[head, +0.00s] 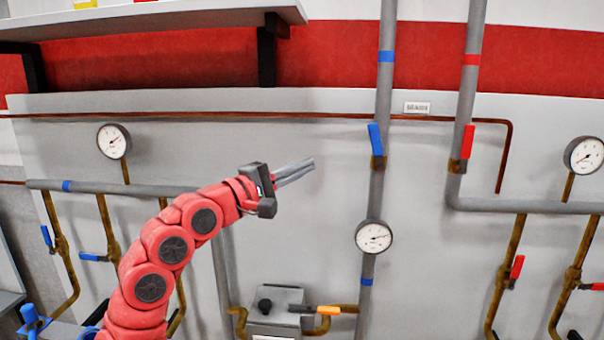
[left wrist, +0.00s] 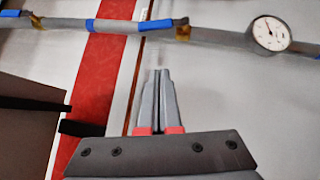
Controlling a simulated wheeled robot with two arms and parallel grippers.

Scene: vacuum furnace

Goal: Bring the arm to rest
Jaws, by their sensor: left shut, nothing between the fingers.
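My left gripper (head: 297,172) is at the end of my red left arm (head: 165,250), which rises from the lower left in the head view. Its grey fingers point right and slightly up, in front of the grey wall panel (head: 300,225). The fingers are together and hold nothing. In the left wrist view the left gripper (left wrist: 157,90) also shows with its fingers side by side, pointing toward a grey pipe (left wrist: 220,37). I cannot tell the exact gap to the pipe, but the fingers appear apart from it. My right gripper is not in view.
A vertical pipe with a blue-handled valve (head: 376,140) stands right of the gripper. A gauge (head: 374,237) sits lower on it. A shelf (head: 150,18) is above left. A grey box with a black knob (head: 276,312) is below. A red-handled valve (head: 467,142) is further right.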

